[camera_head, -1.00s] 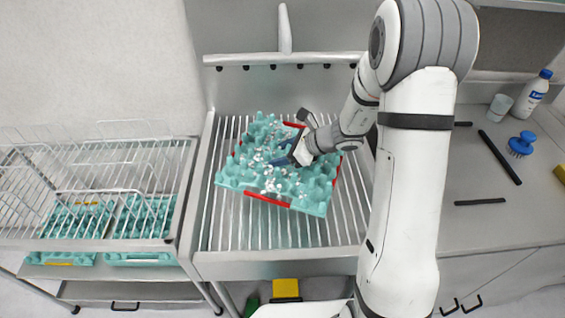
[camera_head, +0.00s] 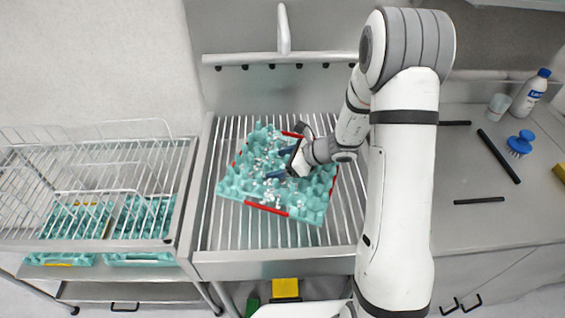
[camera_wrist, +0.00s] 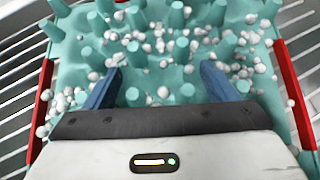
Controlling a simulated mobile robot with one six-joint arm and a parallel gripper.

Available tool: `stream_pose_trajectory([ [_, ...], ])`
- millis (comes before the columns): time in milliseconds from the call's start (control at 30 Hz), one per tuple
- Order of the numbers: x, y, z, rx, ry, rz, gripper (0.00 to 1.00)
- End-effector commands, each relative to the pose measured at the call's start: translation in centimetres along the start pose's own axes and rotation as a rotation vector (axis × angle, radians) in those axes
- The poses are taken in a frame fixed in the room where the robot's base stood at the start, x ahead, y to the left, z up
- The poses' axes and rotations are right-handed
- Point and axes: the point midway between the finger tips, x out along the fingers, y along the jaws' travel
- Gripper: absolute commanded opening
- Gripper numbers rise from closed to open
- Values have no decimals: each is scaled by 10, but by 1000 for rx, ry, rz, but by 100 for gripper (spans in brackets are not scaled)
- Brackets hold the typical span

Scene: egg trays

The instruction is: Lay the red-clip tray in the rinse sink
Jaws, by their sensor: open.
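The red-clip tray (camera_head: 240,186) is teal with pegs and red clips on its edges. It lies turned at an angle on the slatted rack of the rinse sink (camera_head: 222,228), and many small white beads are scattered over it. My gripper (camera_head: 275,163) is open above the tray, with its two blue fingers apart. In the wrist view the fingers (camera_wrist: 160,85) point down over the pegs and beads, with no tray wall between them. A red clip (camera_wrist: 293,95) shows on the right side of the tray there. I cannot tell whether the fingertips touch the tray.
A wire rack cart (camera_head: 95,243) stands at left with teal trays with yellow clips (camera_head: 60,258) below. A faucet (camera_head: 284,30) rises behind the sink. A bottle (camera_head: 530,93), a cup (camera_head: 499,106) and a blue brush (camera_head: 521,143) stand on the right counter.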

Motion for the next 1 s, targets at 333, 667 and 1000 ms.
stream_pose_trajectory([
  [333,-10,-1,2,-2,-1,-2,79],
  [667,-80,-1,2,-1,-2,-5,79],
  [1000,-120,2,4,-14,4,5,79],
])
